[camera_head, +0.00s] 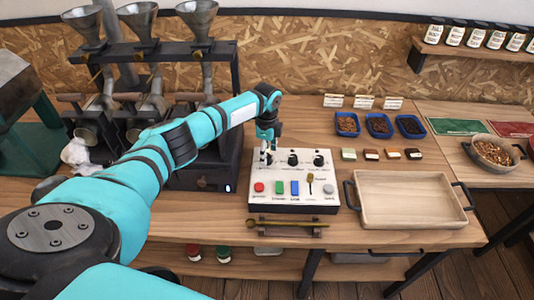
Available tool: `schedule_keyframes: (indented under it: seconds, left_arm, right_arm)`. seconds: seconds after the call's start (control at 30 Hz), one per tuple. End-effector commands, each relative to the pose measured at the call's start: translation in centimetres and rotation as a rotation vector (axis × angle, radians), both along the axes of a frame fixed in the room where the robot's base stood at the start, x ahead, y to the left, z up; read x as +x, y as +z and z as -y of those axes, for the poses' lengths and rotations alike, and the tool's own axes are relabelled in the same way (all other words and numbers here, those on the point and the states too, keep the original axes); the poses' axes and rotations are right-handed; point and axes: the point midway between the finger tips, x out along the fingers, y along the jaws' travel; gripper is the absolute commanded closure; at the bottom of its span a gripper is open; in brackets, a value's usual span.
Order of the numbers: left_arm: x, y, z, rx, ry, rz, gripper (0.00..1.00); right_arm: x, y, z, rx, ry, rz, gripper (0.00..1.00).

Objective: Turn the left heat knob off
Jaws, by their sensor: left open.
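The white control box (290,206) stands on the wooden table at the middle. Two black knobs show on its upper part, a middle knob (293,160) and a right knob (319,160). The left knob's place, at the box's upper left, is covered by my left gripper (267,155), so I cannot make the knob out. That gripper points down there, its fingers open. Whether they touch the knob I cannot tell. My right gripper is out of view.
Below the knobs are a red button (259,188), a green one (279,188), a blue one (295,188), a small lever (310,184) and a grey button (329,190). A wooden tray (410,224) stands to the right. A spoon (288,222) lies on a rest in front.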

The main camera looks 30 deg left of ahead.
Motion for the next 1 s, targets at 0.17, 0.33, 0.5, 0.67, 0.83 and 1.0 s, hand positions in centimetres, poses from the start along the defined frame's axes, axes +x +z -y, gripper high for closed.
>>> schedule_keyframes:
  seconds: [0.17, 0.33, 0.5, 0.67, 0.83, 1.0]
  left_arm:
    - [0.0, -1.6, 0.0, 0.0, 0.0, 0.0, 0.43]
    - [0.0, -1.9, 0.0, 0.0, -0.001, 0.001, 0.43]
    - [0.0, -1.9, 0.0, 0.0, 0.0, 0.001, 0.45]
    - [0.0, -1.9, 0.0, 0.0, 0.0, 0.001, 0.66]
    - [0.0, -1.9, 0.0, 0.0, 0.0, 0.001, 0.88]
    - [0.0, -1.9, 0.0, 0.0, 0.002, 0.001, 0.99]
  right_arm:
    - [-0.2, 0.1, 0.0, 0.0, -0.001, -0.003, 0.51]
    - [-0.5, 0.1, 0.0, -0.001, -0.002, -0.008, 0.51]
    - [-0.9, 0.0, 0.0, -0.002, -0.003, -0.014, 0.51]
    - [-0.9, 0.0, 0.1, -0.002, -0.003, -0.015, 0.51]
    - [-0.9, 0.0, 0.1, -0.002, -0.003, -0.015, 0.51]
    - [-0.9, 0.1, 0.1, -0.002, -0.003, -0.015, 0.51]
